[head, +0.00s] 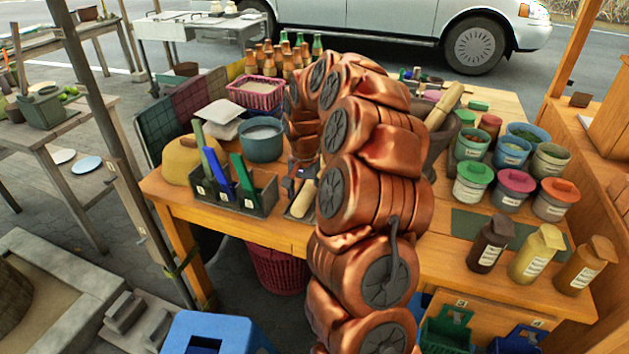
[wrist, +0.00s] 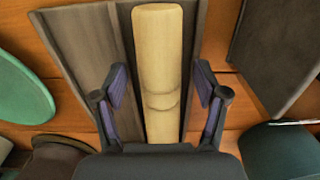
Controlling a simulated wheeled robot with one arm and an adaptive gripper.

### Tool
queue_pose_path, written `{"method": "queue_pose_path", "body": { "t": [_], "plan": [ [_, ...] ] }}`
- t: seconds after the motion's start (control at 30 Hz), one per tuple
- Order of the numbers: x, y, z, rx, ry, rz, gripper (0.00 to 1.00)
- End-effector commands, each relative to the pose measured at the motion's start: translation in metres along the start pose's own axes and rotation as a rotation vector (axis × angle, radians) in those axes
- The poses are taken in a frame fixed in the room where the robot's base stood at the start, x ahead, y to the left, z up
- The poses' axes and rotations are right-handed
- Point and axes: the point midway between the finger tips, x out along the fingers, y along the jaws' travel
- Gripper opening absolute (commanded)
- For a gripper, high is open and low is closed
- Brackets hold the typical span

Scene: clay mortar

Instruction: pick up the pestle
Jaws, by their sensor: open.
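A pale wooden pestle (wrist: 158,45) with a ring groove lies lengthwise in a shallow grey tray (wrist: 78,38) in the wrist view. My gripper (wrist: 160,88) is open, with one finger on each side of the pestle and a gap on both sides. In the head view part of this pestle (head: 303,198) shows beside my arm, which hides the rest. My gripper (head: 298,172) is mostly hidden there. A second, similar wooden rod (head: 445,104) leans up out of the dark mortar (head: 437,145), partly behind my arm.
A dark divided box (head: 262,196) with green and blue upright items stands left of the tray. A teal bowl (head: 261,140) is behind it. Lidded pots (head: 473,182) and bottles (head: 490,244) crowd the table's right side.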

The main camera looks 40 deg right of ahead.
Motion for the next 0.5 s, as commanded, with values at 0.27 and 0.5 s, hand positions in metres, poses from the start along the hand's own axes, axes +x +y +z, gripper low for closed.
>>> {"method": "queue_pose_path", "body": {
  "t": [0.27, 0.5],
  "plan": [
    [-0.0002, -0.0001, -0.0003, 0.000, 0.001, 0.000, 0.53],
    [-0.0003, -0.0001, -0.0004, 0.000, 0.001, -0.001, 0.28]
  ]
}}
